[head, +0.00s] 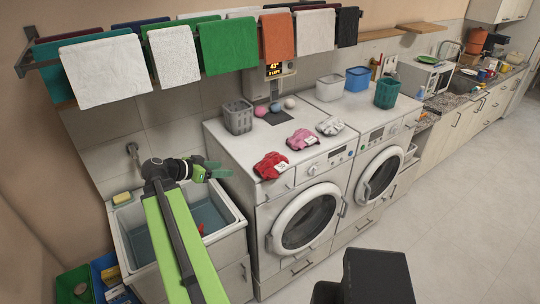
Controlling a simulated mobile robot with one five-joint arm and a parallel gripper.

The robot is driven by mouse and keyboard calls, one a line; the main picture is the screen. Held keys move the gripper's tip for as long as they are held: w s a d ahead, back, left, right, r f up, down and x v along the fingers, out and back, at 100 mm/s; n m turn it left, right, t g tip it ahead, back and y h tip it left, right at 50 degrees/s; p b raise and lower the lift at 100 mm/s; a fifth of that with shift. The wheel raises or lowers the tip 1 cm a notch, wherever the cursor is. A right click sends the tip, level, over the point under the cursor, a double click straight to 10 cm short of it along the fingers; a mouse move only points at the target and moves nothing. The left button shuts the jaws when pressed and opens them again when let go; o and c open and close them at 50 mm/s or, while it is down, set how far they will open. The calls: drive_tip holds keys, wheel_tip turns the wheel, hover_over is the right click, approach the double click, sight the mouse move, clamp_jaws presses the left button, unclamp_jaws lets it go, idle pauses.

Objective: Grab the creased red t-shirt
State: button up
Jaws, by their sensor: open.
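The creased red t-shirt (270,166) lies crumpled on the front left top of the left washing machine (225,139), with a small white patch on its right side. My gripper (218,171) is to the left of it, over the sink's back right side, apart from the shirt. Its green fingers point right toward the machine. The gripper is open, and nothing shows between its fingers.
A pink garment (303,139) and a whitish garment (330,126) lie right of the red one. A grey basket (238,117) stands behind. Towels hang on a rack (230,45) above. The sink (238,222) is below my arm. Floor at right is clear.

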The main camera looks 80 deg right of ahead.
drive_tip(key=s+d+r+m+g, duration=0.1)
drive_tip(key=s+d+r+m, duration=0.15)
drive_tip(key=s, duration=0.25)
drive_tip(key=b, duration=0.4)
approach(271, 158)
drive_tip(key=x, duration=0.5)
drive_tip(key=shift+w+d+f, duration=0.1)
drive_tip(key=shift+w, duration=0.15)
drive_tip(key=shift+s+d, duration=0.2)
drive_tip(key=shift+s, duration=0.1)
drive_tip(key=b+x, duration=0.2)
drive_tip(key=x, duration=0.3)
drive_tip(key=shift+s+b, duration=0.15)
drive_tip(key=shift+b, duration=0.15)
drive_tip(key=shift+c, duration=0.3)
clamp_jaws()
